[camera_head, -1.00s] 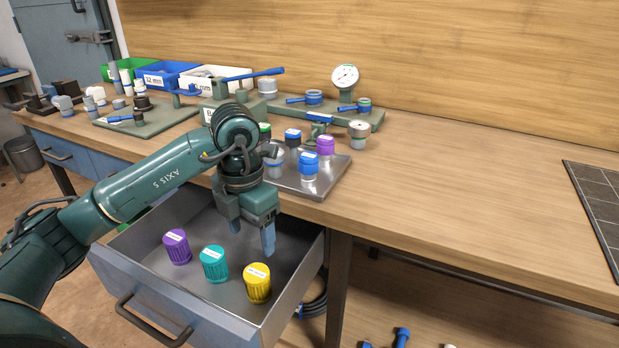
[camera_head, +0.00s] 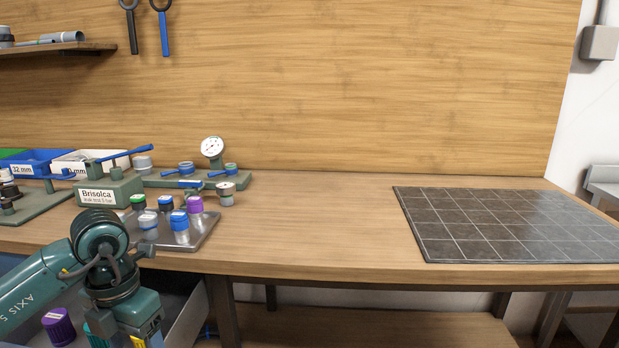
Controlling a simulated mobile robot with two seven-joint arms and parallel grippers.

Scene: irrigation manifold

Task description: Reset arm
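My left arm comes in from the lower left over the open drawer (camera_head: 190,318). Its wrist (camera_head: 112,275) shows, but its fingers are below the picture's bottom edge or hidden. In the drawer a purple cap (camera_head: 58,325) is visible, and a teal cap (camera_head: 97,338) shows partly behind my wrist. My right arm and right gripper are out of view.
A metal tray (camera_head: 205,232) with several coloured caps stands near the table's front edge. Behind it are a gauge (camera_head: 212,148) on a green manifold and a Brisolca block (camera_head: 108,190). A dark tiled mat (camera_head: 500,222) lies at right. The table between is clear.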

